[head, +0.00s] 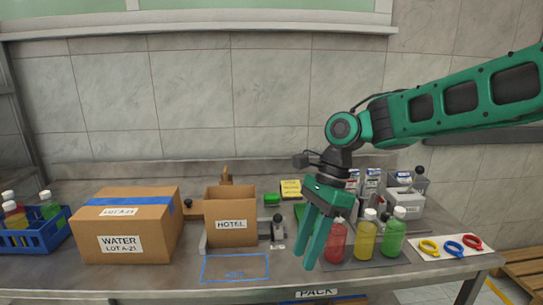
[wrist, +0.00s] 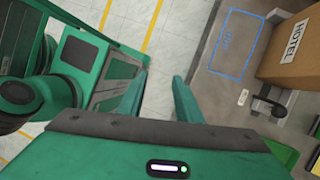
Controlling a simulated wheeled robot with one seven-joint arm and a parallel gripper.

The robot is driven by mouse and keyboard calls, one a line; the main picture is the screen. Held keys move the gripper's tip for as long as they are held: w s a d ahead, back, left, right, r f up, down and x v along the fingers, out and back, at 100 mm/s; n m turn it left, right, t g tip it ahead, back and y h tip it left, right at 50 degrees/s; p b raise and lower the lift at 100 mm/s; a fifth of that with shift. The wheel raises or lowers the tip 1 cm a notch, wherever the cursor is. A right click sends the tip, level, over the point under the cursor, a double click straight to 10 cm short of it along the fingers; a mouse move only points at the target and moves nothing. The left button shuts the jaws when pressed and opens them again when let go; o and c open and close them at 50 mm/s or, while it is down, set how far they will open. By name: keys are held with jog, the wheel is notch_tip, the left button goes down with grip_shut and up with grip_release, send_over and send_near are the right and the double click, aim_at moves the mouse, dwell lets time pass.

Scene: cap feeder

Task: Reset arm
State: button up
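My green arm reaches in from the right in the head view. My gripper (head: 313,264) hangs pointing down above the front part of the table, just left of the red bottle as seen. In the wrist view the two green fingers of my gripper (wrist: 158,92) stand apart with only floor between them. The gripper is open and empty.
A steel table (head: 150,278) carries a taped WATER box (head: 120,245), an open HOTEL box (head: 231,236), a blue crate (head: 38,240), red (head: 336,243), yellow (head: 365,240) and green (head: 393,238) bottles, and colored rings (head: 453,248). A blue outlined area (head: 235,267) is empty.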

jog(key=s+d+f+n+t+h, duration=0.1)
jog(key=s+d+f+n, duration=0.1)
jog(key=d, duration=0.7)
jog(key=s+d+f+n+t+h, duration=0.1)
jog(key=s+d+n+h, duration=0.1)
jog(key=d, duration=0.8)
jog(key=s+d+f+n+t, duration=0.1)
jog(key=s+d+n, duration=0.3)
jog(key=s+d, duration=1)
jog(key=shift+s+d+f+n, duration=0.25)
jog(key=shift+f+n, duration=0.05)
jog(key=shift+f, duration=0.3)
jog(key=shift+a, duration=0.15)
